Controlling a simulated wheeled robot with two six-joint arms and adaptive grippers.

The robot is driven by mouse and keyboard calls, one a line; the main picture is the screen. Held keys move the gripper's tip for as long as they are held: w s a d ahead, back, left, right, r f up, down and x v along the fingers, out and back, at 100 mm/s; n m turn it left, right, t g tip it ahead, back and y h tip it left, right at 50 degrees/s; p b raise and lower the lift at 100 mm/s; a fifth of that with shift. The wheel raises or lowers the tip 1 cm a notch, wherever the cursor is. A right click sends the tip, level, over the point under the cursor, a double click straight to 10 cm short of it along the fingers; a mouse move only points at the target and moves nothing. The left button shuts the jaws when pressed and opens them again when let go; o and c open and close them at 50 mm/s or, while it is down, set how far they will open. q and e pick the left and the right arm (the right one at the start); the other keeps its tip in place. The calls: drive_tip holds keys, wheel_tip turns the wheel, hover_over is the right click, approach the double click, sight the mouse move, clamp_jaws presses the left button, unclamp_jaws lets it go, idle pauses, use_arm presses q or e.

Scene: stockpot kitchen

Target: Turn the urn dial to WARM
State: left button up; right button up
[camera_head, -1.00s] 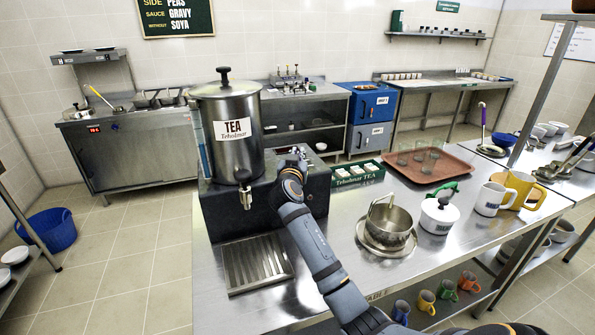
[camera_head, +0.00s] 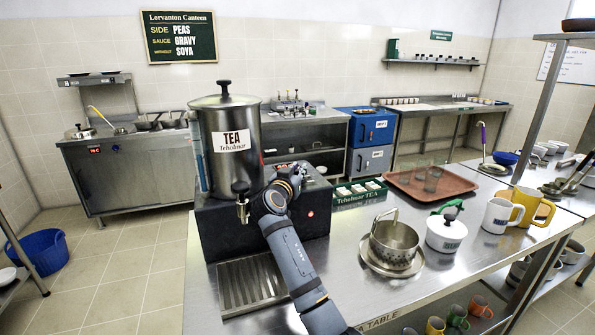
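The steel tea urn (camera_head: 228,165) with a black lid knob and a "TEA" label stands on a dark base (camera_head: 218,222) at the counter's left end. Its tap (camera_head: 242,205) points down at the front. A small red light (camera_head: 310,213) shows on the base's front, at the right. I cannot make out the dial or its WARM mark; my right arm covers part of the base front. My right gripper (camera_head: 293,174) is at the base's upper edge, right of the tap. Its fingers are too foreshortened to tell open from shut. My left gripper is not in view.
A slotted drip tray (camera_head: 252,284) lies below the tap. Right of the base are a green tea box (camera_head: 350,197), a brown tray (camera_head: 446,185) with glasses, a steel strainer pot (camera_head: 395,240), a white lidded pot (camera_head: 445,238), and white and yellow mugs (camera_head: 497,215).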

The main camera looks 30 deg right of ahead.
drive_tip(key=shift+o, duration=1.1)
